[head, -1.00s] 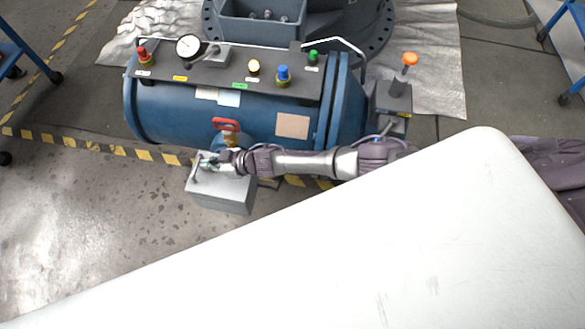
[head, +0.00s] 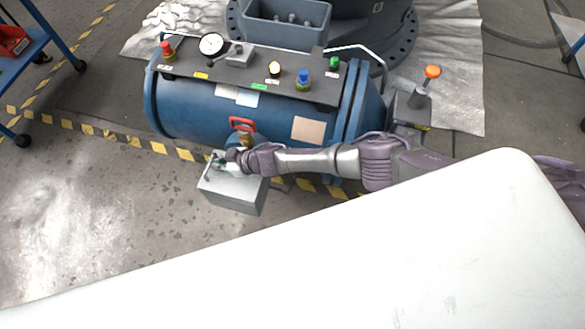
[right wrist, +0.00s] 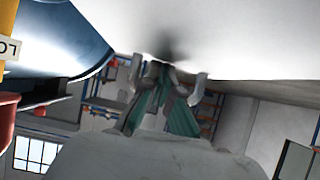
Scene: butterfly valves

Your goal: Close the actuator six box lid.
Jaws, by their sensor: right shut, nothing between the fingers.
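A grey box (head: 235,201) stands on the floor in front of the blue cylinder in the head view. Its light grey top (head: 222,186) looks flat, like a lid lying over it; I cannot tell whether it is fully closed. My right gripper (head: 217,163) is at the back-left part of this top, shut and empty; I cannot tell whether it touches. In the right wrist view my right gripper's green-padded fingers (right wrist: 165,105) point up to a pale surface (right wrist: 225,35), perhaps the box top. My left gripper is not in view.
The blue cylinder (head: 270,125), with a red-handled valve (head: 242,125), buttons and a gauge, stands right behind the box. A large white surface (head: 350,250) fills the front. Open floor (head: 80,220) lies left of the box.

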